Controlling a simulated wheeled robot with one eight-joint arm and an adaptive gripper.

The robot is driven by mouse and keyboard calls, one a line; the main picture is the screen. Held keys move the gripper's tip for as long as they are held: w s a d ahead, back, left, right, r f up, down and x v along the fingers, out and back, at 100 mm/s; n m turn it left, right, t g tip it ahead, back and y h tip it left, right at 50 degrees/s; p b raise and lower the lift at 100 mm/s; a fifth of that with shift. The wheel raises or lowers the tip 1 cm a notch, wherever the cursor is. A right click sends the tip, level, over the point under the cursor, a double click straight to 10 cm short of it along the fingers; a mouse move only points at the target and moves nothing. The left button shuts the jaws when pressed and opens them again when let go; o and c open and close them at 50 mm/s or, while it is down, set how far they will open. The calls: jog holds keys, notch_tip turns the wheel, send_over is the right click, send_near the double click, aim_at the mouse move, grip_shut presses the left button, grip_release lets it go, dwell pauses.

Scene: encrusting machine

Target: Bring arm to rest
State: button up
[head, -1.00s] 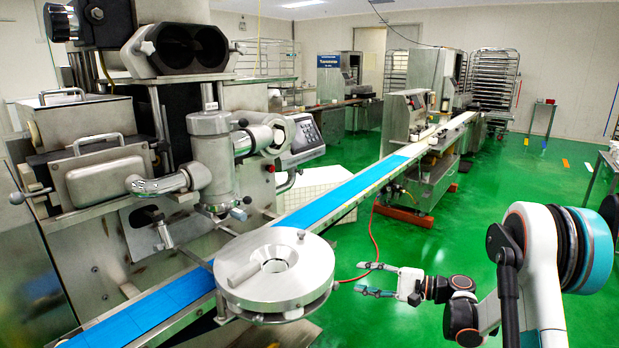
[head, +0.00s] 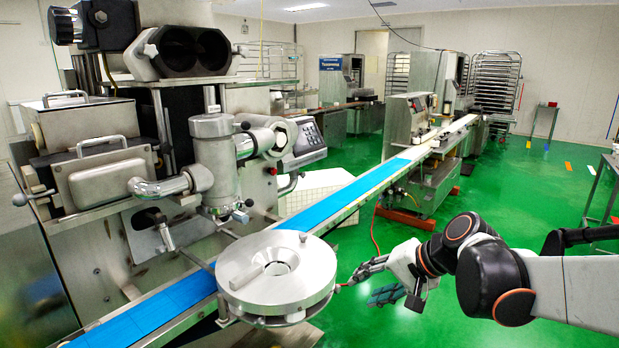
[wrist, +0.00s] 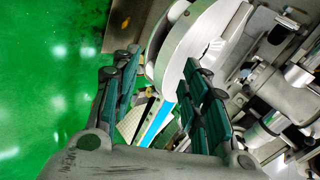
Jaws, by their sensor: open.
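My gripper (head: 364,287) is open and empty, at the right of the machine's round metal plate in the head view. My arm reaches in from the right edge, bent at dark joints with orange rings. The round plate (head: 308,284) is silver with a raised ring and a handle. In the wrist view, my gripper's two dark green fingers (wrist: 160,72) stand wide apart, with the round plate (wrist: 166,62) beyond them. I cannot tell the exact gap between the fingertips and the plate's edge.
The large steel encrusting machine (head: 92,185) fills the left. A blue conveyor belt (head: 345,196) runs diagonally past it to more machines (head: 405,125) at the back. A small table (head: 607,185) stands at the right. The green floor (head: 500,195) is open between.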

jog(key=s+d+n+h, duration=0.3)
jog(key=s, duration=0.7)
jog(key=s+d+n+t+h, duration=0.1)
jog(key=s+d+n+h, duration=0.1)
jog(key=s, duration=0.8)
jog(key=shift+d+f+n+t+h, duration=0.2)
jog(key=shift+d+n+t+h, duration=0.15)
jog(key=shift+d+h, duration=0.6)
jog(key=shift+c, duration=0.7)
jog(key=shift+d, duration=0.15)
jog(key=shift+c, duration=0.2)
